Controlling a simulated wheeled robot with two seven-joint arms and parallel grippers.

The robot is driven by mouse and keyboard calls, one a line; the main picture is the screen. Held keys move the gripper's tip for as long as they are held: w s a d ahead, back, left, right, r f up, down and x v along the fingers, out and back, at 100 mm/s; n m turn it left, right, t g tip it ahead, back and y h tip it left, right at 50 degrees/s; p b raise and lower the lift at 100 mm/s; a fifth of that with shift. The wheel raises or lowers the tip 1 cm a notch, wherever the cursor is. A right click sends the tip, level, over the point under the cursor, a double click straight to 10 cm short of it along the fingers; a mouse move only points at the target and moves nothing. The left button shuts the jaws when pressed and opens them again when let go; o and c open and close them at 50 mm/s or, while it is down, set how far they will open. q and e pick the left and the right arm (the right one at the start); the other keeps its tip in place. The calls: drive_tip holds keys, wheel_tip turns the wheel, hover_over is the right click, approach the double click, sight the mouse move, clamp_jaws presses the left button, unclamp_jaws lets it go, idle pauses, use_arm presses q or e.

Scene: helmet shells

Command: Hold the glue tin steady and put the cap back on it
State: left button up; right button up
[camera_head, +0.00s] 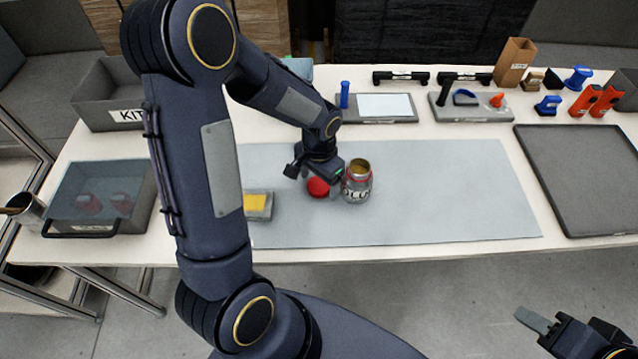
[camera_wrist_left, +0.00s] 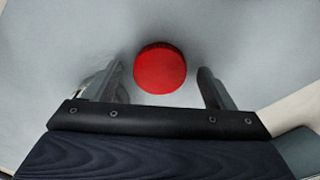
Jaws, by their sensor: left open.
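The red cap (camera_head: 318,187) lies on the grey mat, just left of the glue tin. It also shows in the left wrist view (camera_wrist_left: 160,68). The glue tin (camera_head: 357,190) stands upright with its mouth uncovered, a yellowish inside and a label on its side. My left gripper (camera_head: 316,178) is low over the cap, open and empty. In the wrist view the cap appears between its fingers, slightly ahead of them; contact is not visible. My right gripper (camera_head: 542,326) is at the lower right, off the table and far from the tin; its jaw opening is unclear.
A grey tray with a yellow sponge (camera_head: 255,202) is left of the cap. The mat (camera_head: 450,195) is clear right of the tin. A dark tray (camera_head: 585,180) lies far right. Grey bins (camera_head: 100,190) stand left. Tools and a tool tray (camera_head: 470,110) line the back.

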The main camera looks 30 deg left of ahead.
sight(317, 186)
use_arm(q)
drive_tip(key=shift+f, duration=0.15)
drive_tip(key=c, duration=1.1)
drive_tip(key=shift+r, duration=0.3)
drive_tip(key=r, duration=0.3)
drive_tip(key=shift+s+r, duration=0.25)
drive_tip(key=shift+s, duration=0.05)
drive_tip(key=s+r, duration=0.3)
drive_tip(key=s, duration=0.1)
drive_tip(key=s+a+r, duration=0.1)
drive_tip(key=s+r, duration=0.2)
drive_tip(key=s, duration=0.2)
drive_tip(key=s+a+r, duration=0.1)
drive_tip(key=s+r, duration=0.2)
drive_tip(key=s, duration=0.1)
drive_tip(key=shift+s, duration=0.15)
